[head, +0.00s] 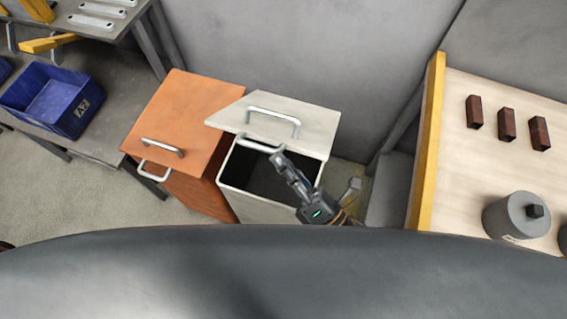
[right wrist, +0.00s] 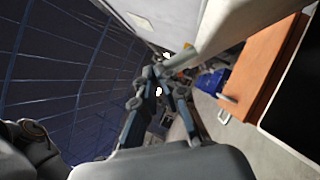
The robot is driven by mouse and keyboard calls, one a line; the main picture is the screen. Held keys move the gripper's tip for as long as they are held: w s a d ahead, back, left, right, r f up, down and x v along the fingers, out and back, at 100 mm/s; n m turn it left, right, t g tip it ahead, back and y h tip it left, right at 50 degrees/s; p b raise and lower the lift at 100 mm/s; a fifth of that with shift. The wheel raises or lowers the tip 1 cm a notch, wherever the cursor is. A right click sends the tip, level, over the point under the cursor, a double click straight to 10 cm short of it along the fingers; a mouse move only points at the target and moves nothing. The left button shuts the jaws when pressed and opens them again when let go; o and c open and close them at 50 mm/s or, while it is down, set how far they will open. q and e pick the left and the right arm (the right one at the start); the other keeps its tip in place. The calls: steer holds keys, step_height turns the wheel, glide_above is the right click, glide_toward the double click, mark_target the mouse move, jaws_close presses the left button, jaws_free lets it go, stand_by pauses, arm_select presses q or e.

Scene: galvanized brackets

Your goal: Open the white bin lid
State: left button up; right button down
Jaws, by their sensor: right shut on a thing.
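The white bin (head: 228,185) stands in the middle of the head view. Its white lid (head: 230,115) is raised and tilted up, and the dark inside of the bin shows below the lid's front edge. The lid has a metal handle (head: 272,112) on top and a second metal handle (head: 255,145) at its front edge. My right gripper (head: 279,158) is shut on the right end of that front handle. In the right wrist view, the fingers (right wrist: 160,76) close at the end of a pale bar. My left gripper is out of view.
An orange bin (head: 195,100) with two handles stands close on the left. A blue crate (head: 75,120) sits on a grey bench farther left. A wooden table (head: 480,150) with brown blocks and a grey cylinder is at the right. A grey wall (head: 290,50) is behind the bins.

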steer(key=w+r+m+p, duration=0.1)
steer(key=w+r+p, duration=0.1)
steer(key=p, duration=0.1)
steer(key=w+d+r+m+h+p, duration=0.1)
steer(key=r+p, duration=0.1)
steer(key=r, duration=0.1)
steer(key=w+r+m+p, duration=0.1)
steer(key=w+r+p, duration=0.1)
steer(key=p, duration=0.1)
steer(key=shift+w+d+r+h+p, duration=0.3)
steer(key=shift+w+d, duration=0.05)
steer(key=shift+d, duration=0.05)
steer(key=w+d+r+m+h+p, duration=0.1)
steer(key=w+d+r+m+p, duration=0.1)
steer(key=w, duration=0.7)
steer(key=w+d+r+m+g+h+p, duration=0.1)
steer(key=w+d+r+m+p, duration=0.1)
steer(key=w, duration=0.8)
steer(key=w+d+r+m+g+p, duration=0.1)
steer(key=w+d+r+m+p, duration=0.1)
steer(key=w, duration=0.8)
steer(key=shift+d+r+h+p, duration=0.4)
steer(key=shift+d+r+p, duration=0.6)
steer(key=shift+d, duration=0.65)
steer(key=shift+s+f, duration=0.1)
steer(key=shift+f, duration=0.1)
steer(key=v, duration=1.2)
steer(key=shift+r, duration=0.35)
